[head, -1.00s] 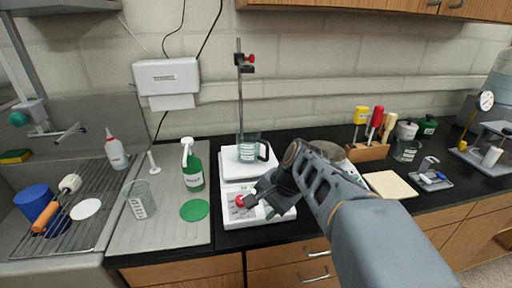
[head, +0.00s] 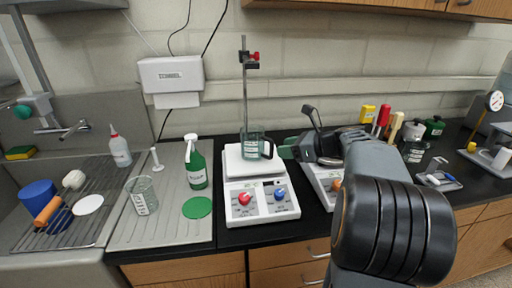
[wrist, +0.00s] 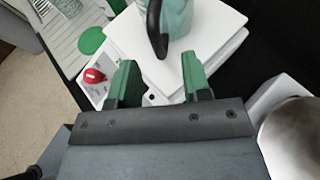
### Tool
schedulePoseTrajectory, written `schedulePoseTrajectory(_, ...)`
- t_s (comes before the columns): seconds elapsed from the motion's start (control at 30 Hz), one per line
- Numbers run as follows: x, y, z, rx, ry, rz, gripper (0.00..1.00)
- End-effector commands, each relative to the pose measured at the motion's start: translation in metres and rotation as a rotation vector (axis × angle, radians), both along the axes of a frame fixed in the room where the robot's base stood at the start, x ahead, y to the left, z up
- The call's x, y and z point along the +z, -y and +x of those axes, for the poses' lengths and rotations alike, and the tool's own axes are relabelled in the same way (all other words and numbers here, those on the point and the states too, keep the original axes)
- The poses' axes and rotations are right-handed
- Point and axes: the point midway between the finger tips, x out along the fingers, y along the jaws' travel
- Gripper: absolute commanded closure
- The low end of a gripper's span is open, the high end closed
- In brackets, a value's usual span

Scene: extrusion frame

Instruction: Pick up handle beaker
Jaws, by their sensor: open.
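The handle beaker (head: 251,144) is a clear teal-tinted glass with a black handle on its right side. It stands upright on the white hotplate stirrer (head: 233,168), in front of the metal stand rod. My gripper (head: 288,150) is to the right of the beaker at about handle height, apart from it. In the wrist view my gripper (wrist: 162,85) has its two green fingers open with nothing between them. There the black handle (wrist: 156,30) lies ahead of the gap between the fingers, and the top of the beaker (wrist: 178,14) is cut off by the frame edge.
A second white device (head: 318,178) stands under my arm on the right. A green spray bottle (head: 195,165) and a green disc (head: 197,207) are left of the hotplate. The stand rod (head: 244,95) rises behind the beaker. Screwdriver-like tools (head: 382,116) stand farther right.

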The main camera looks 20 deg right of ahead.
Motion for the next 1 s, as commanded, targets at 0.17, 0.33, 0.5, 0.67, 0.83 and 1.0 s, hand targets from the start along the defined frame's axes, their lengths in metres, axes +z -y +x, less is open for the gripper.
schedulePoseTrajectory(0.17,-0.003,-0.006,0.006,0.001,0.000,-0.001,0.56)
schedulePoseTrajectory(0.33,-0.013,-0.020,0.020,0.005,-0.002,0.001,0.56)
schedulePoseTrajectory(0.5,-0.020,-0.032,0.034,0.003,-0.001,0.000,0.56)
schedulePoseTrajectory(0.67,-0.023,-0.036,0.039,0.002,-0.001,-0.001,0.56)
schedulePoseTrajectory(0.83,-0.024,-0.036,0.039,0.001,0.000,-0.002,0.56)
schedulePoseTrajectory(1.0,-0.023,-0.036,0.039,0.001,0.000,-0.002,0.67)
